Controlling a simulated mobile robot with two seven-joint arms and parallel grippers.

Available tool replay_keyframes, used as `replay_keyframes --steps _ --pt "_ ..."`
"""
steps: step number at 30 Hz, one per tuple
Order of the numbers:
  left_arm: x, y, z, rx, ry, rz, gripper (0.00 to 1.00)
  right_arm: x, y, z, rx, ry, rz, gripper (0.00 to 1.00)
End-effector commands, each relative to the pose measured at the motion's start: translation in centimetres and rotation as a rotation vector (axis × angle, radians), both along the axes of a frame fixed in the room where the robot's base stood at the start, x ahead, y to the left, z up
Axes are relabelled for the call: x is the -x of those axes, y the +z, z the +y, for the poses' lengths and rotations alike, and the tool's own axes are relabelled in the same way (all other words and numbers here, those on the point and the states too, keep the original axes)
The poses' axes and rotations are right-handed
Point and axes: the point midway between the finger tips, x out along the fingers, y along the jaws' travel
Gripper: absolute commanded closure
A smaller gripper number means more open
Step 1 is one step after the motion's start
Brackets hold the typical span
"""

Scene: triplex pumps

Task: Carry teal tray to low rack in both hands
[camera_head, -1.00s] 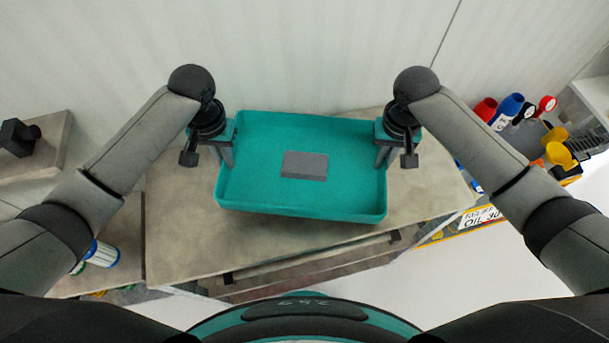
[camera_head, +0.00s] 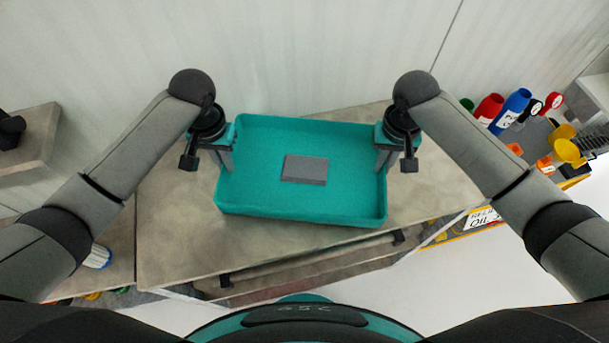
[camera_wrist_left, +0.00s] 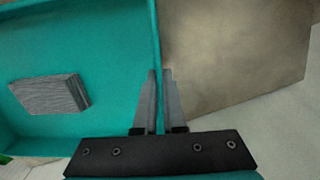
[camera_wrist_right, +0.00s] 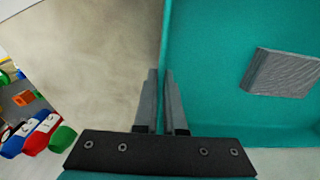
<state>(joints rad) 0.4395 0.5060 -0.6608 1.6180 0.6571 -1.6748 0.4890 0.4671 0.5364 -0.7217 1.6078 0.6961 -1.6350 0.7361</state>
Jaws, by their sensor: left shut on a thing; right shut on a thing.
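The teal tray (camera_head: 258,202) is held level between my two grippers, above a grey-brown worktop. A flat grey block (camera_head: 304,169) lies inside it near the middle. My left gripper (camera_head: 224,158) is shut on the tray's left wall; in the left wrist view its fingers (camera_wrist_left: 160,92) straddle the teal rim. My right gripper (camera_head: 384,158) is shut on the right wall; in the right wrist view its fingers (camera_wrist_right: 161,92) straddle that rim. The block also shows in the left wrist view (camera_wrist_left: 48,94) and the right wrist view (camera_wrist_right: 281,73). No low rack can be made out.
The worktop (camera_head: 175,225) lies beneath the tray, with a pale wall behind. Red and blue bottles (camera_head: 511,112) and yellow and orange items stand at the right. Another surface (camera_head: 35,145) with a dark object is at the far left. White floor (camera_head: 480,285) is open at front right.

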Motion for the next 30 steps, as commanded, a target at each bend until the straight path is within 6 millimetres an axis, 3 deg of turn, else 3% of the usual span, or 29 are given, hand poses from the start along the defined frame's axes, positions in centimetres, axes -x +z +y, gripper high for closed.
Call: replay_keyframes --steps 7,8,15,24,30 --pt "0.0 -1.3 0.2 -0.005 0.002 -0.001 1.0 -0.1 -1.3 -0.2 0.004 -0.003 -0.002 1.0" --pt "0.0 -1.1 0.2 -0.005 0.002 0.0 0.89 0.0 -1.1 -0.2 0.005 -0.002 0.001 0.89" --pt "0.0 -1.0 0.1 -0.002 0.001 0.0 0.63 0.0 -1.0 -0.1 0.002 -0.001 0.0 0.63" --pt "-0.1 -0.7 0.0 0.0 0.0 -0.002 0.63 0.0 -1.0 0.0 0.0 0.0 0.0 0.63" --pt "-0.1 2.2 0.0 0.001 -0.001 -0.005 0.63 0.0 -1.0 0.0 0.0 0.0 0.0 0.63"
